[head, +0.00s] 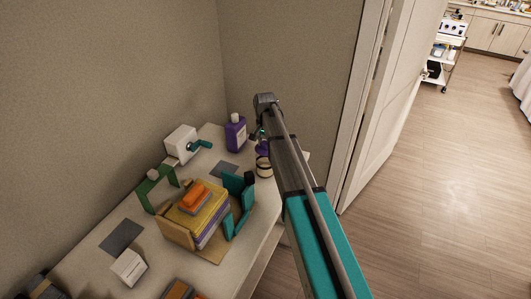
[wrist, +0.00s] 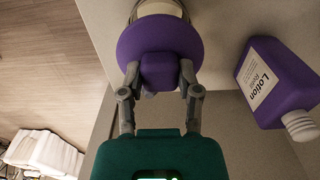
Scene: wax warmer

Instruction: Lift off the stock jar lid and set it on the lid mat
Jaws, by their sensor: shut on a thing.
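My gripper (wrist: 160,90) is shut on the knob of the purple jar lid (wrist: 160,45), with one finger on each side. The lid also shows in the head view as a small purple patch (head: 262,148), partly behind my arm. The stock jar (head: 264,168) is pale with a dark rim and stands below the lid near the table's right edge. In the wrist view its pale rim (wrist: 158,9) shows behind the lid; whether they still touch is unclear. A dark grey mat (head: 224,170) lies bare left of the jar; another (head: 121,237) lies front left.
A purple lotion bottle (head: 235,132) stands close behind the jar and right of the lid in the wrist view (wrist: 272,85). A white device with a teal handle (head: 181,143), a green frame (head: 155,188), a teal holder (head: 240,205) and a loaded wooden rack (head: 178,228) crowd the table.

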